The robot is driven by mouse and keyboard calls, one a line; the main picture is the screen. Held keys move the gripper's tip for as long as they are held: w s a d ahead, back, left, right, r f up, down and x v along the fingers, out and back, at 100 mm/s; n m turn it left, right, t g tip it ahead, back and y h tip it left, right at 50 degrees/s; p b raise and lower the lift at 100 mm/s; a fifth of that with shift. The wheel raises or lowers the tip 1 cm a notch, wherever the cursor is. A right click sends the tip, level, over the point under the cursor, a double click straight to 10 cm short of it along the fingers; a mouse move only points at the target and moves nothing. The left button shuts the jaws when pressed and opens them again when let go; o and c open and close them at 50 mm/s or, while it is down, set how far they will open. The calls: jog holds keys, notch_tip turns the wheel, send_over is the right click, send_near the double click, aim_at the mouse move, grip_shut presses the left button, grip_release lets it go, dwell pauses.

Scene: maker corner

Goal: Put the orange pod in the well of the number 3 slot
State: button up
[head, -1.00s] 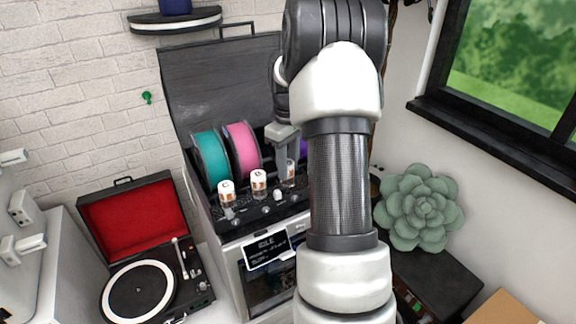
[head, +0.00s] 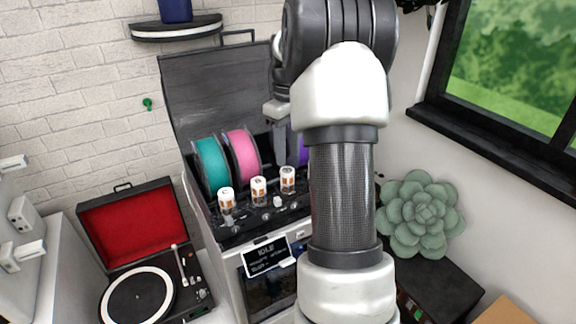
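Three small pods with white caps and orange-brown markings stand in a row along the front of the filament box: a left pod (head: 227,199), a middle pod (head: 258,191) and a right pod (head: 288,180). I cannot tell by colour which is the orange pod, and slot numbers are too small to read. My gripper (head: 284,160) points down just behind and above the right pod and appears apart from it. Its fingertips are partly hidden, so its opening is unclear. The wells under the pods are hardly visible.
Teal (head: 211,163), pink (head: 242,155) and purple (head: 301,148) spools stand behind the pods, before a raised dark lid (head: 205,95). A small white knob (head: 278,202) sits in front. A red record player (head: 140,255) is left; a succulent (head: 420,215) is right.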

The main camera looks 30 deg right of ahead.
aim_at(288, 170)
jog(key=shift+r, duration=2.2)
